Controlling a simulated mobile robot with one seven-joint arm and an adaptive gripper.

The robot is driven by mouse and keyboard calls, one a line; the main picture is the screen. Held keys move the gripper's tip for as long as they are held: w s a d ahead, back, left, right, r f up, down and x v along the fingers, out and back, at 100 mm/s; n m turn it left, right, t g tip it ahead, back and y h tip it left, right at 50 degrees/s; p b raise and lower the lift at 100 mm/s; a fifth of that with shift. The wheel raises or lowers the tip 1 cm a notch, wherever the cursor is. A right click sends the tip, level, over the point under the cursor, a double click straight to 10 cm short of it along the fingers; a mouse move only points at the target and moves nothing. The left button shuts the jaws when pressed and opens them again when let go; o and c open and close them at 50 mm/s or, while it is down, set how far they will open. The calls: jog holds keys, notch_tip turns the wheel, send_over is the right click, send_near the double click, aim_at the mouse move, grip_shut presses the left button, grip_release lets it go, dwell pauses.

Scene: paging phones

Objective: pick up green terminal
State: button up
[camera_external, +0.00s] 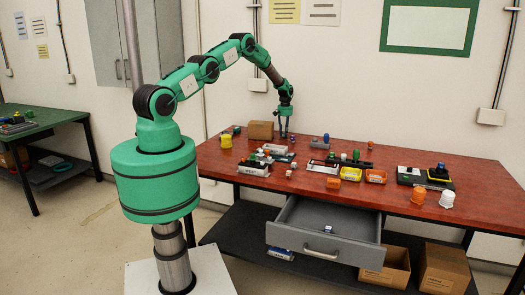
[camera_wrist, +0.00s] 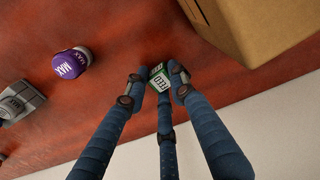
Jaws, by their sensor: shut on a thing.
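My gripper (camera_external: 284,134) is low over the back of the red-brown table (camera_external: 455,182). In the wrist view its blue fingers (camera_wrist: 160,95) are closed around a small green and white block with dark lettering (camera_wrist: 159,77), which looks like the green terminal. The fingers cover part of the block. I cannot tell whether the block still touches the table. In the external view the block is too small to make out.
A cardboard box (camera_external: 261,130) stands just left of my gripper; it is also close by in the wrist view (camera_wrist: 265,30). A purple-and-white labelled piece (camera_wrist: 70,63) and a grey part (camera_wrist: 20,100) lie nearby. An open drawer (camera_external: 325,230) juts from the table's front.

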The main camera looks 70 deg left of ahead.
jog(key=shift+r, duration=0.1)
jog(key=shift+r, duration=1.75)
jog(key=s+d, duration=0.2)
jog(key=s, duration=0.2)
jog(key=s+d+r, duration=0.1)
jog(key=s+d, duration=0.2)
jog(key=s, duration=0.2)
jog(key=s+d, duration=0.2)
jog(key=s, duration=0.3)
jog(key=shift+d+r+b, duration=0.15)
jog(key=shift+d+b, duration=0.2)
jog(key=shift+d, duration=0.05)
